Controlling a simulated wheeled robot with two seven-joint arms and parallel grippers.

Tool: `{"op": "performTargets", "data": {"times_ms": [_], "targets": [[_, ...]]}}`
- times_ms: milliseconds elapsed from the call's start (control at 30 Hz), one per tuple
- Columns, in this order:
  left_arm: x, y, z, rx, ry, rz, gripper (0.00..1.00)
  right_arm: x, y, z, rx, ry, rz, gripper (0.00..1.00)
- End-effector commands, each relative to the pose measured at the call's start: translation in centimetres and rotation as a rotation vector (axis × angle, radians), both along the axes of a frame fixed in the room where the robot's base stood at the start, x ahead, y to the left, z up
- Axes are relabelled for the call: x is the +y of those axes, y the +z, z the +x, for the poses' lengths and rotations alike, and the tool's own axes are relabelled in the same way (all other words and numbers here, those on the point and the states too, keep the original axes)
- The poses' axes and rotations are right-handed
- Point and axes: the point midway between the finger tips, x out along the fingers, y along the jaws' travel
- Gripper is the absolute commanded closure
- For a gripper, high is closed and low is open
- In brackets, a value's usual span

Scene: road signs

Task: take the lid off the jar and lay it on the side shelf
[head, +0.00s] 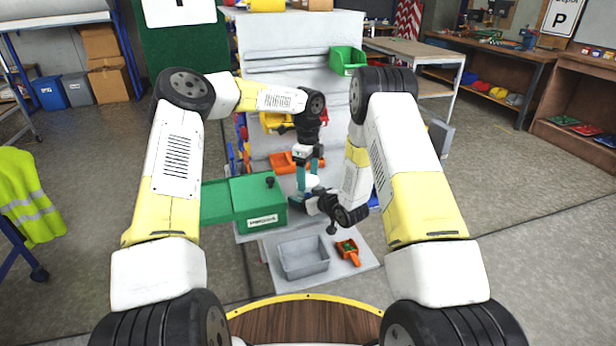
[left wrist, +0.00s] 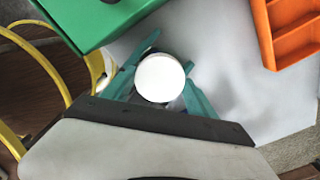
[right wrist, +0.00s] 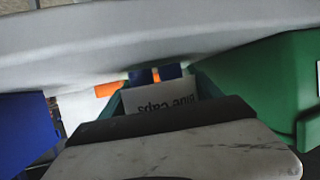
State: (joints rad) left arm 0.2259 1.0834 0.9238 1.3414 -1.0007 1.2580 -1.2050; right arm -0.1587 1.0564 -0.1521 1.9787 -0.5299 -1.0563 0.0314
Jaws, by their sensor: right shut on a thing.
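The jar's white round lid (left wrist: 160,78) shows from above in the left wrist view. It also shows small in the head view (head: 312,182). My left gripper (head: 308,175) points down over it, its teal fingers apart on either side of the lid. My right gripper (right wrist: 165,92) is shut on the jar from the side. The jar's body is mostly hidden in the head view. I cannot tell which surface is the side shelf.
A green box (head: 258,197) stands just left of the jar. A lower grey ledge (head: 358,282) holds a grey bin (head: 303,258) and an orange scoop (head: 348,250). A white panel (head: 290,50) rises at the back.

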Motion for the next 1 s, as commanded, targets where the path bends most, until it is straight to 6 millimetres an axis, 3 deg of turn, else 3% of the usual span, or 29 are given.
{"op": "performTargets", "data": {"times_ms": [33, 167, 500, 767, 800, 867, 1000], "targets": [[0.0, 0.01, 0.01, 0.0, 0.0, 0.0, 0.59, 0.01, 0.0, -0.01, 0.0, 0.0, 0.0, 1.0], [0.0, 0.02, 0.01, 0.0, 0.0, 0.0, 0.83, 0.01, 0.0, -0.01, 0.0, 0.0, 0.0, 1.0], [-0.06, 0.1, 0.01, 0.0, 0.29, 0.0, 0.83, 0.03, 0.0, -0.01, 0.0, 0.0, 0.0, 1.0], [-0.04, 0.07, 0.03, 0.001, 0.298, -0.002, 0.84, 0.04, 0.0, -0.01, 0.0, 0.001, 0.0, 1.0], [-0.04, 0.08, 0.04, 0.0, 0.297, -0.002, 0.27, 0.05, 0.0, -0.02, 0.0, 0.001, 0.0, 1.0], [-0.03, 0.08, 0.03, 0.0, 0.297, -0.002, 0.15, 0.05, 0.0, -0.02, 0.0, 0.001, 0.0, 1.0], [-0.01, 0.07, 0.03, 0.0, 0.297, -0.001, 0.13, 0.04, 0.0, -0.01, 0.0, 0.001, 0.0, 1.0]]}}
